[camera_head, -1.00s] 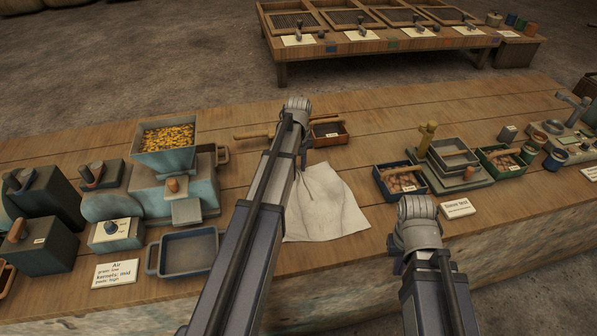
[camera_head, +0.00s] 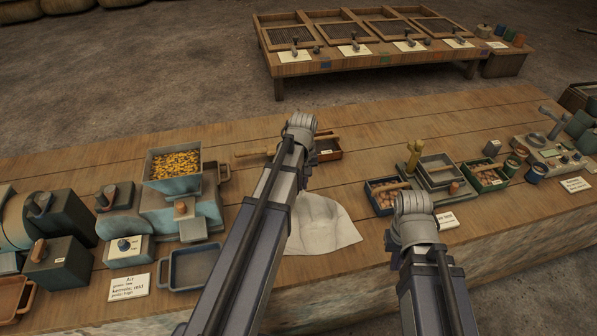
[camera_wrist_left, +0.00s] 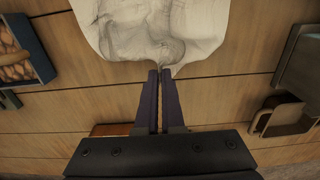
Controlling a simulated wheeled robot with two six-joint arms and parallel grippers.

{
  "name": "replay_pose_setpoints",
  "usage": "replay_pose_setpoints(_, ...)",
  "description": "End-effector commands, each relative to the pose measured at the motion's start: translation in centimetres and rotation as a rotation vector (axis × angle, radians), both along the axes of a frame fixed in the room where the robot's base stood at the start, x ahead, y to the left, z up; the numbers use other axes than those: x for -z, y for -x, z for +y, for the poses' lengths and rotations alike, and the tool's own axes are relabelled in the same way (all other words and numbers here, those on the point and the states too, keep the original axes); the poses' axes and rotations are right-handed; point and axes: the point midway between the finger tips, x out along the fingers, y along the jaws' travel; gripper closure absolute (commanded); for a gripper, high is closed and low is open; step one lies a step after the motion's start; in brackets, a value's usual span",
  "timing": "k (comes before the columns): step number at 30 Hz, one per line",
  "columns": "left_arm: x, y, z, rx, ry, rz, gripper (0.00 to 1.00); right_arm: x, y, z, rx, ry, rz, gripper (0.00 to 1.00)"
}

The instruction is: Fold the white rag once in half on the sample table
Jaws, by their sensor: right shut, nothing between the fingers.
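The white rag (camera_head: 322,226) lies on the wooden sample table (camera_head: 420,262), partly hidden behind my left arm. It looks rounded at its far side, with raised soft folds. In the left wrist view the rag (camera_wrist_left: 140,30) fills the top middle, bulged and creased, and narrows to a corner at my fingertips. My left gripper (camera_wrist_left: 160,73) has its fingers close together at that corner and appears shut on the rag's edge. My right gripper (camera_head: 412,222) is right of the rag, apart from it. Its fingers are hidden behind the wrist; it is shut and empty.
A grinder with a yellow-filled hopper (camera_head: 175,165) and a blue-grey tray (camera_head: 192,268) stand left of the rag. A small dark box (camera_head: 328,150) lies behind it. A nut bin (camera_head: 383,198) and a grey press (camera_head: 440,172) stand right.

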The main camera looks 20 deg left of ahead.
Motion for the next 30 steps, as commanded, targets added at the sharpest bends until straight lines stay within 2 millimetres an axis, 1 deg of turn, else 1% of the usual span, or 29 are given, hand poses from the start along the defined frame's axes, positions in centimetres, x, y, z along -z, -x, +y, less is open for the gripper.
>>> replay_pose_setpoints(1,-0.7,1.5,-0.9,0.002,0.0,0.0,1.0,-0.7,0.0,0.0,0.0,0.0,0.0,1.0)
replay_pose_setpoints(3,-1.2,2.8,-1.8,0.003,0.0,0.0,1.0,-1.2,0.0,0.0,0.0,0.0,0.0,1.0)
replay_pose_setpoints(5,-0.3,3.9,-2.7,0.002,0.0,0.0,1.0,-0.3,0.0,0.0,0.0,0.0,0.0,1.0)
replay_pose_setpoints(7,0.0,5.3,-3.7,0.003,0.0,0.0,1.0,0.0,0.0,0.0,0.0,0.0,0.0,1.0)
replay_pose_setpoints(9,1.4,6.3,-4.5,0.002,0.0,0.0,1.0,1.4,0.0,0.0,0.0,0.0,0.0,1.0)
replay_pose_setpoints(11,2.2,7.3,-5.2,0.003,0.0,0.0,1.0,2.2,0.0,0.0,0.0,0.0,0.0,1.0)
replay_pose_setpoints(12,3.0,7.8,-5.6,0.003,0.0,0.0,1.0,2.9,0.0,0.0,0.0,0.0,0.0,1.0)
replay_pose_setpoints(15,4.5,8.9,-6.5,0.002,0.0,0.0,1.0,4.4,0.0,0.0,0.0,0.0,0.0,1.0)
replay_pose_setpoints(21,6.6,10.6,-7.9,0.001,0.0,0.0,1.0,6.6,0.0,0.0,0.0,0.0,0.0,1.0)
replay_pose_setpoints(25,7.3,11.2,-8.4,0.001,0.0,0.0,1.0,7.3,0.0,0.0,0.0,0.0,0.0,1.0)
replay_pose_setpoints(30,7.6,11.5,-8.6,-0.001,0.0,0.0,1.0,7.6,0.0,0.0,0.0,0.0,0.0,1.0)
